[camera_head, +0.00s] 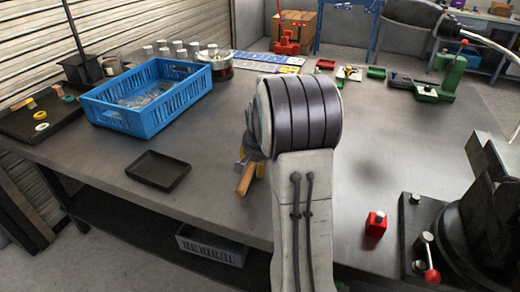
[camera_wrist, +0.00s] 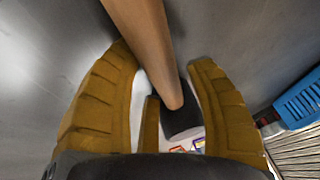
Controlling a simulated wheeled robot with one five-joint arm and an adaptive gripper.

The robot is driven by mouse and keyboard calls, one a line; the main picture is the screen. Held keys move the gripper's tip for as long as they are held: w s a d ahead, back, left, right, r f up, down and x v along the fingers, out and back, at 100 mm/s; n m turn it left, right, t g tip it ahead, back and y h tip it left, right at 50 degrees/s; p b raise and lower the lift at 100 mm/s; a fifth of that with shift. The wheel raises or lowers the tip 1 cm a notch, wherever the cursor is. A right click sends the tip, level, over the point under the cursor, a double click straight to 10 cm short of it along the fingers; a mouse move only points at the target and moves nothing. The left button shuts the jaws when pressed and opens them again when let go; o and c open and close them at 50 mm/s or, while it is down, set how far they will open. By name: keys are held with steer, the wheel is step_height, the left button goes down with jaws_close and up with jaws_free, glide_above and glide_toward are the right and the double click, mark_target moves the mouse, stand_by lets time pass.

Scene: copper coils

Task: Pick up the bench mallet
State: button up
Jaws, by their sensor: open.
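The bench mallet's wooden handle (camera_head: 246,179) shows on the table just left of my arm; the rest of the mallet is largely hidden behind the arm. In the wrist view the handle (camera_wrist: 145,40) runs from the top edge down between the fingers, ending at a dark cylindrical part (camera_wrist: 181,120). My gripper (camera_wrist: 161,57) is open, with its ochre fingers on both sides of the handle. A sliver of finger also shows beside the handle in the head view. I cannot tell whether any finger touches the mallet.
A blue crate (camera_head: 118,112) and a black tray (camera_head: 158,170) lie to the left. A red block (camera_head: 375,224) and a dark machine with a red-knobbed lever (camera_head: 430,262) stand at right. A green tool (camera_head: 450,75) is at the back right. The middle right tabletop is clear.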

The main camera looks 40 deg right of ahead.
steer(key=shift+f, duration=0.15)
steer(key=shift+c, duration=0.4)
jaws_close()
